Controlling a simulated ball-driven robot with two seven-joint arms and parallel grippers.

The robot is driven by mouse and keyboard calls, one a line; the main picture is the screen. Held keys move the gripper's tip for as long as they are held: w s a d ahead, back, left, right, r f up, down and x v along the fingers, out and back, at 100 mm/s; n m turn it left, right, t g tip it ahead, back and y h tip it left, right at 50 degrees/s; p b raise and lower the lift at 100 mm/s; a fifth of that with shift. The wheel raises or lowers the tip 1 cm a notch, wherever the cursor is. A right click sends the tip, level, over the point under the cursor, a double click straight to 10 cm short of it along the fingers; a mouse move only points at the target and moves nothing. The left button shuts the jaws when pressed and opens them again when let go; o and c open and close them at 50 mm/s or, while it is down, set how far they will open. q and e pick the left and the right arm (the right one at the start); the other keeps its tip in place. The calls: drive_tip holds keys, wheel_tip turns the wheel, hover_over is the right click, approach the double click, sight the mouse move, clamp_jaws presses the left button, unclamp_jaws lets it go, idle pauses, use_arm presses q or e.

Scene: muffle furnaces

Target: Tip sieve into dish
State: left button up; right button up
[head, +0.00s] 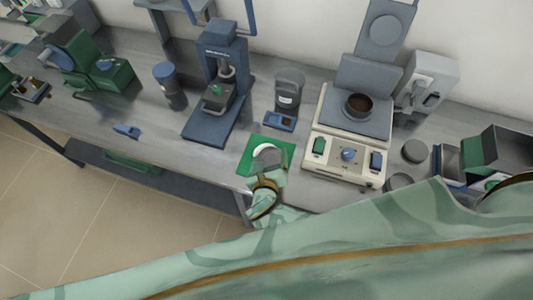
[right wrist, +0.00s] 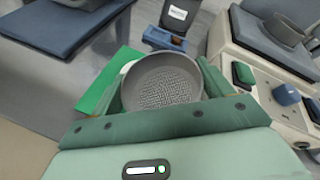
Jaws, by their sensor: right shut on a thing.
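A round grey sieve (right wrist: 160,88) with a mesh bottom sits between the fingers of my right gripper (right wrist: 160,95), which is shut on it. In the head view, the sieve (head: 268,159) and my right gripper (head: 266,172) are over the green mat (head: 250,163) at the bench's front edge. A white dish (head: 267,147) shows as a pale rim past the sieve; in the right wrist view only a sliver of the dish (right wrist: 127,67) shows at the sieve's left. The sieve hides most of it. I cannot tell the gap between them. My left gripper is not in view.
A hot plate (head: 349,154) with a dark pan (head: 359,106) stands right of the mat. A blue press (head: 216,88) stands to the left. A grey cup (head: 289,88) and a small blue tray (head: 279,121) are behind the mat. The bench left of the press has free room.

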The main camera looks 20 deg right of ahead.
drive_tip(key=shift+d, duration=0.1)
drive_tip(key=d, duration=0.1)
drive_tip(key=w+d+m+y, duration=0.1)
drive_tip(key=d, duration=0.1)
drive_tip(key=d+f+m, duration=0.1)
drive_tip(key=shift+w+d+f, duration=0.1)
drive_tip(key=shift+w+d, duration=0.1)
drive_tip(key=shift+w, duration=0.05)
drive_tip(key=shift+w+d+m+y+b, duration=0.2)
drive_tip(key=shift+d+m+y+b, duration=0.1)
drive_tip(key=shift+d+m+y, duration=0.15)
drive_tip(key=shift+a+f+m+y+b, duration=0.1)
drive_tip(key=shift+f+m+y+b, duration=0.15)
drive_tip(key=shift+f+m+b, duration=0.25)
drive_tip(key=shift+r, duration=0.2)
drive_tip(key=shift+r, duration=0.1)
wheel_tip(320, 180, up, 5)
drive_tip(key=p, duration=0.4)
drive_tip(key=shift+p, duration=0.35)
